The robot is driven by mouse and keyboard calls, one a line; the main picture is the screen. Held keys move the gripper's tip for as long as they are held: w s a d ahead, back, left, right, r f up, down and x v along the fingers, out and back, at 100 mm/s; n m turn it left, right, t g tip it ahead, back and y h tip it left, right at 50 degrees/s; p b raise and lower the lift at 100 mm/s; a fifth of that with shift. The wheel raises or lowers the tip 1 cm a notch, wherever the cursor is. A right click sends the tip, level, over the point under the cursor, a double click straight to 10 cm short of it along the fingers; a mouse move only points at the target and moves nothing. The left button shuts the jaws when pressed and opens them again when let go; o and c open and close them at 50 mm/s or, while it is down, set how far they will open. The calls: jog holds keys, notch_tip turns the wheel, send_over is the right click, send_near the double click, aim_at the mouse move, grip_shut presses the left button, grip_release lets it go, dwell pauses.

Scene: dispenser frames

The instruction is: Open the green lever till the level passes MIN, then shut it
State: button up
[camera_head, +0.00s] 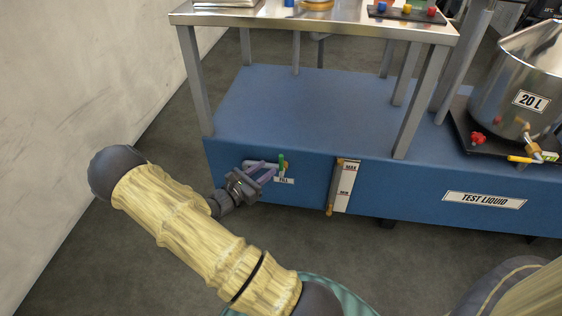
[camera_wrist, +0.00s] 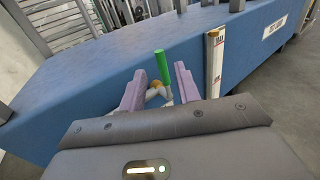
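The green lever (camera_head: 282,164) stands upright on the blue front panel, above a small label that seems to read FILL (camera_head: 284,180). It also shows in the wrist view (camera_wrist: 162,66), on a brass-coloured valve. My gripper (camera_head: 268,170) is at the lever; in the wrist view its two purple fingers (camera_wrist: 158,86) are apart, with the lever between and beyond them. I cannot tell whether a finger touches it. The level gauge (camera_head: 343,185), marked MAX and MIN, is right of the lever. The liquid level in it is too small to read.
A steel table (camera_head: 310,24) stands on the blue base (camera_head: 265,110). A steel 20 L pot (camera_head: 515,95) with a yellow-handled tap is at the right. A TEST LIQUID label (camera_head: 484,200) is on the panel. A pale wall (camera_head: 75,90) is at the left.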

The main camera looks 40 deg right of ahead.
aim_at(281, 157)
jog(key=d+b, duration=0.1)
jog(key=d, duration=0.1)
jog(key=d+b, duration=0.1)
jog(key=d, duration=0.2)
jog(key=w+d+b, duration=0.1)
jog(key=d, duration=0.2)
jog(key=shift+c, duration=0.2)
grip_shut()
